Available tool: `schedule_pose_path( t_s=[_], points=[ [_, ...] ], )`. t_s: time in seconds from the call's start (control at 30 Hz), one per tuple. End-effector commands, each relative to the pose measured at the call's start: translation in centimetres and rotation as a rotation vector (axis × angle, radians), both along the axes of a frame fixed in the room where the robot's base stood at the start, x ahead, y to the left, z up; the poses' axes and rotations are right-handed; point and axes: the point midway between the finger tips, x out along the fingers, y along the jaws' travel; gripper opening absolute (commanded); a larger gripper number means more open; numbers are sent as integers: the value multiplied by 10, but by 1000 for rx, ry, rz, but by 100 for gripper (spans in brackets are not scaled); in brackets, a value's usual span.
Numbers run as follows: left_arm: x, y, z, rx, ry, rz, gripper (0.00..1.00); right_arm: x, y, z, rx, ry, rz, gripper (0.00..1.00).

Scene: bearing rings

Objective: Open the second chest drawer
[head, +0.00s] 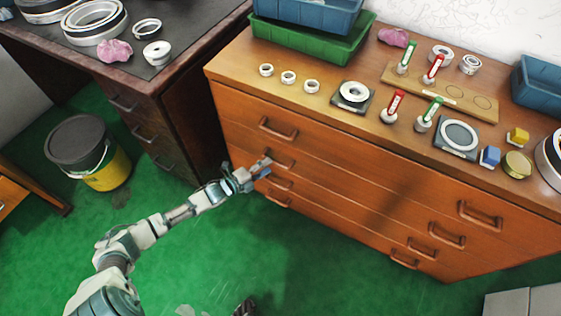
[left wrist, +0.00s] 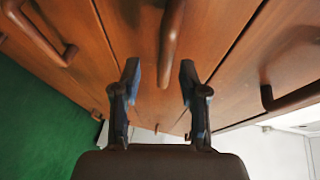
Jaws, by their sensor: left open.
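The wooden chest (head: 330,170) has several stacked drawers with bar handles at left and right, and all look shut. The second drawer's left handle (head: 283,161) is partly covered by my left gripper (head: 262,170). The gripper is open at the chest front, close to this handle. In the left wrist view, my left gripper's fingers (left wrist: 161,88) are spread, with a handle (left wrist: 172,40) ahead, lined up with the gap between them. Contact cannot be told. The second drawer's right handle (head: 447,233) is clear.
The chest top holds a green crate (head: 310,42), bearing rings, red and green-handled tools and a wooden board (head: 440,92). A dark desk (head: 150,90) stands at the left. A yellow and black bucket (head: 90,155) stands on the green floor.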

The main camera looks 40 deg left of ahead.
Motion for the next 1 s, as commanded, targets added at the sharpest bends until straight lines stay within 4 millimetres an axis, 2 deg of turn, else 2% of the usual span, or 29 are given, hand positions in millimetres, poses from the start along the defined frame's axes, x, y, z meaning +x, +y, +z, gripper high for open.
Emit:
schedule_pose_path(
  t_s=[0.07, 0.3, 0.63, 0.67, 0.8, 0.83, 1.0],
  points=[
    [13, -4, -8, 1, 5, -1, 43, 7, -2, -9, 1, 2, -1, 40],
    [38, -8, -7, 1, 0, 0, 43, 12, -1, -4, 0, -34, 0, 40],
    [42, -7, -6, -2, -3, -1, 43, 15, 3, -2, -4, -38, 2, 40],
    [42, -7, -6, -2, -3, -1, 38, 15, 3, -2, -3, -39, 2, 40],
    [42, -8, -5, -1, -3, -1, 3, 15, 3, -2, -4, -39, 2, 40],
    [42, -8, -5, 0, -2, -1, 0, 15, 3, -2, -4, -40, 3, 40],
    [41, -10, -6, 1, 0, -2, 0, 15, 3, -2, -3, -41, 3, 40]
  ],
)
